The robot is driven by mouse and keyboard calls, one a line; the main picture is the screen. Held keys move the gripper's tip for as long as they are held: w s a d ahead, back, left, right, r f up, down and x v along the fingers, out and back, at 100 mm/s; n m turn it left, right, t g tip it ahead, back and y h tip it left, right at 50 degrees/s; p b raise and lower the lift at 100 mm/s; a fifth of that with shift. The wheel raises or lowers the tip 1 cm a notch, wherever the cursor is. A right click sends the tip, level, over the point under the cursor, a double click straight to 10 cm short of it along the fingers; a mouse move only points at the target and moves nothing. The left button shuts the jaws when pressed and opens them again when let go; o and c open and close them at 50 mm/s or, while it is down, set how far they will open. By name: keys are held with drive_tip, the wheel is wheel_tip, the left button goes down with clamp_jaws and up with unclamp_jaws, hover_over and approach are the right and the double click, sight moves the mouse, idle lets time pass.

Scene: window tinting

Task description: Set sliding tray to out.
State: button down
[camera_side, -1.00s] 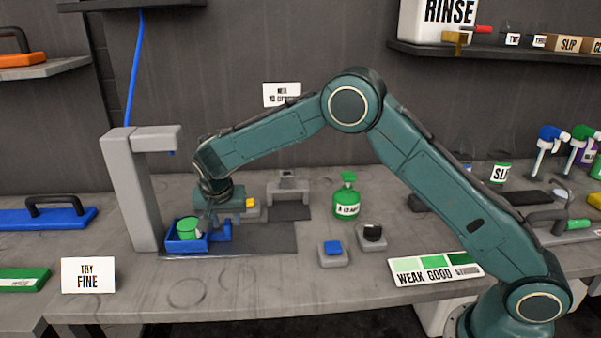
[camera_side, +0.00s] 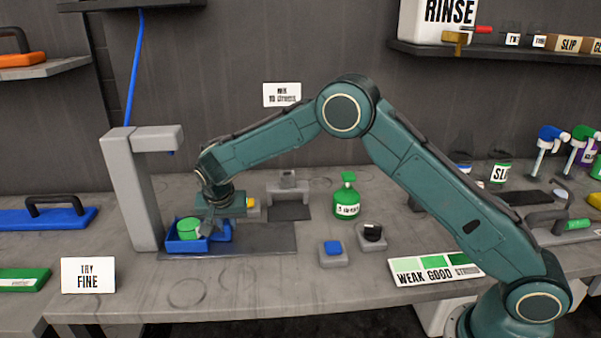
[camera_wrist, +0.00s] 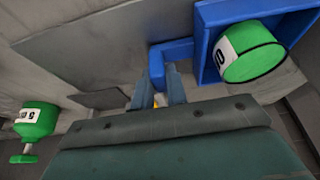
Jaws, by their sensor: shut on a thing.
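The sliding tray is a shallow blue box with a raised blue handle block on its right side. In the side view the tray (camera_side: 186,248) sits on a dark plate at the foot of the grey dispenser stand (camera_side: 130,190), roughly below its arm. A green labelled cup (camera_side: 188,229) stands in it. My gripper (camera_side: 214,228) is down at the handle and partly hides it. In the wrist view the gripper (camera_wrist: 165,82) is shut on the blue handle (camera_wrist: 172,52), beside the tray (camera_wrist: 207,30) and the cup (camera_wrist: 250,52).
The dark plate (camera_side: 265,240) is bare to the right of the tray. Behind it stands a small grey fixture (camera_side: 288,182). A green bottle (camera_side: 347,200) and two button boxes, one blue (camera_side: 333,250) and one black (camera_side: 373,235), stand further right. A "TRY FINE" card (camera_side: 88,276) is at front left.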

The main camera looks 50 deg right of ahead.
drive_tip(key=shift+s+d, duration=4.55)
drive_tip(key=shift+d, duration=0.15)
drive_tip(key=c, duration=1.4)
unclamp_jaws()
drive_tip(key=shift+a+r, duration=0.1)
drive_tip(key=shift+r, duration=0.1)
